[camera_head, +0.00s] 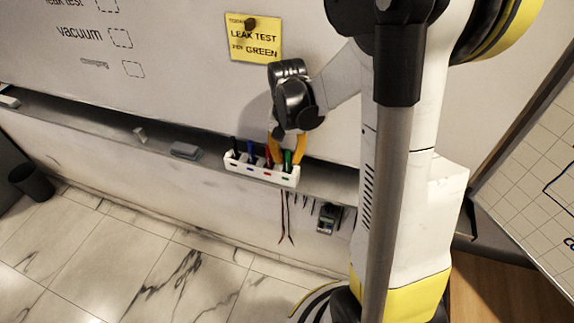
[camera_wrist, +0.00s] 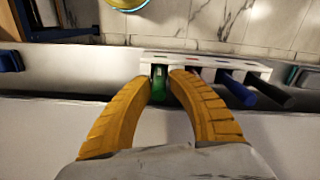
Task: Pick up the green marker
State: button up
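The green marker (camera_head: 288,157) stands upright in the rightmost slot of a white marker holder (camera_head: 262,172) on the ledge below the whiteboard. In the wrist view, the green marker (camera_wrist: 158,81) shows between the tips of my gripper's two orange fingers (camera_wrist: 162,78). In the head view, my gripper (camera_head: 287,156) reaches down over the right end of the holder, one finger on each side of the marker. The gap is about as wide as the marker; whether the fingers press on it cannot be told. The marker's lower part is hidden in the holder.
Red (camera_head: 268,156), blue (camera_head: 251,153) and black (camera_head: 235,147) markers stand left in the same holder. A grey eraser (camera_head: 185,151) lies farther left on the ledge. A yellow note (camera_head: 254,38) is on the board above. A small dark device (camera_head: 328,218) hangs below the ledge.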

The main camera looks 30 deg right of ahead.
jog(key=shift+s+f, duration=0.1)
jog(key=shift+f, duration=0.25)
grip_shut()
